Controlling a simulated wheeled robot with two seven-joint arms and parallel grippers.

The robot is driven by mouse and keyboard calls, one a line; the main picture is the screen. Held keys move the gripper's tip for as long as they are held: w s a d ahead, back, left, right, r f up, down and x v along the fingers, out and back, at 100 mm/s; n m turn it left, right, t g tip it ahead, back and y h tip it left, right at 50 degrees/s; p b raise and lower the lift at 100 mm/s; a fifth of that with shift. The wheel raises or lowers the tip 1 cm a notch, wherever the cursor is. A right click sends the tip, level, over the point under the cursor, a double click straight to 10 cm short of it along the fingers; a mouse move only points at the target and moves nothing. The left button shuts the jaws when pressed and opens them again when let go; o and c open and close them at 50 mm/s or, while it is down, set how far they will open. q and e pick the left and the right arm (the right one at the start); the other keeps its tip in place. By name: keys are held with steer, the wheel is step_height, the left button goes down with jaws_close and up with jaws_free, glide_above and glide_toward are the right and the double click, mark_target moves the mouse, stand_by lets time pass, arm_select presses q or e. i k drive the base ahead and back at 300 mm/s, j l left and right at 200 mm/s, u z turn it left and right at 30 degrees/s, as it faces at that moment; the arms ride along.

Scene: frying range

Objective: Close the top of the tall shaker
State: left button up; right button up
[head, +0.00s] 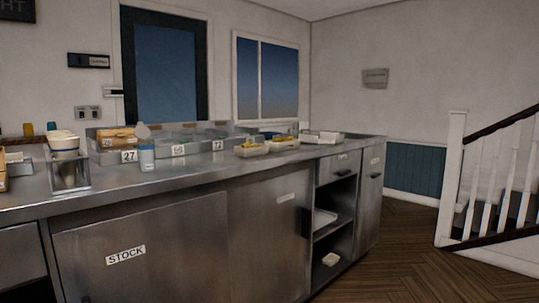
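A small white and blue shaker (147,158) stands upright on the steel counter (210,174), near its front edge at the left. A pale flap-like shape (142,131) rises above its top and looks like a raised lid, though it is too small to be sure. Neither of my grippers is in view.
Left of the shaker, a clear container (69,177) holds stacked cups. Cabinets marked STOCK (126,254) and an open shelf (333,232) are below. The wood floor (400,255) at right is clear, before a stair railing (452,180).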

mark_target(141, 133)
steer(key=i+j, duration=0.1)
steer(key=j, duration=0.3)
steer(key=i+j, duration=0.15)
steer(key=j, duration=0.2)
steer(key=i+j, duration=0.1)
steer(key=j, duration=0.3)
steer(key=i+j, duration=0.1)
steer(key=j, duration=0.25)
steer(key=i+j, duration=0.15)
steer(key=j, duration=0.25)
steer(key=i+j, duration=0.1)
steer(key=j, duration=0.25)
steer(key=l+u, duration=0.3)
steer(key=u, duration=0.15)
steer(key=i+l+u, duration=0.1)
steer(key=l+u, duration=0.6)
steer(key=u, duration=0.2)
